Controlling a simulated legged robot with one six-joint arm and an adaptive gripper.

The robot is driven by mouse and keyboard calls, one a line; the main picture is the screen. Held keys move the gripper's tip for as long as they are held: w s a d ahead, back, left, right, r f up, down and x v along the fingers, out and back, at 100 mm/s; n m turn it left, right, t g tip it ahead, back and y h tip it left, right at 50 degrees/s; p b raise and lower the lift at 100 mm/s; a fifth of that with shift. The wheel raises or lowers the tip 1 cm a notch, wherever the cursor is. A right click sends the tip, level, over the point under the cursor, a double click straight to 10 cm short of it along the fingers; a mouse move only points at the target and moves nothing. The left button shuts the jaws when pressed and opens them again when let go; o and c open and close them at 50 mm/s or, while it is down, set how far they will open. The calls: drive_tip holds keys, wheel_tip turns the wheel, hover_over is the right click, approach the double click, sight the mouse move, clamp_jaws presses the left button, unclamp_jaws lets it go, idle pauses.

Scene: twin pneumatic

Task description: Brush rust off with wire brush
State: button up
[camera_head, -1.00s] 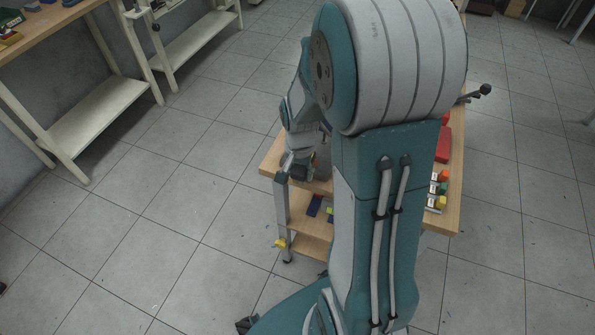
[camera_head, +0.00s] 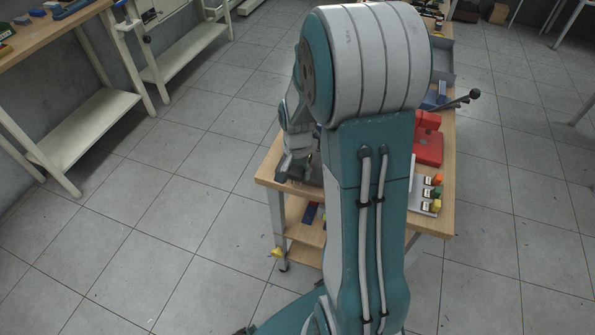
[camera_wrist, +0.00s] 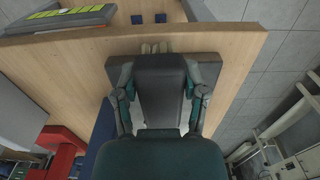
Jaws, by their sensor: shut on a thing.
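My gripper (camera_wrist: 160,78) is at the middle of the wrist view, over the pale wooden tabletop (camera_wrist: 240,58). It is shut on a dark, block-like thing, which I take to be the wire brush (camera_wrist: 155,62). Short pale tufts show at its far edge. The fingers hide most of it, and I cannot tell if it touches anything. In the head view my gripper (camera_head: 292,172) is by the left edge of the wooden table (camera_head: 272,172), partly hidden by my own arm. I cannot make out a rusty part in either view.
A red vise-like object (camera_head: 428,142) and a grey holder (camera_head: 424,203) with small coloured blocks stand on the table's right side. A dark lever (camera_head: 458,102) sticks out past that edge. White-legged benches (camera_head: 95,112) stand at the left. The floor between is clear.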

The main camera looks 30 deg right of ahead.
drive_tip(key=shift+d+f, duration=0.2)
drive_tip(key=shift+a+f, duration=0.1)
drive_tip(key=shift+f, duration=0.05)
idle(0.4)
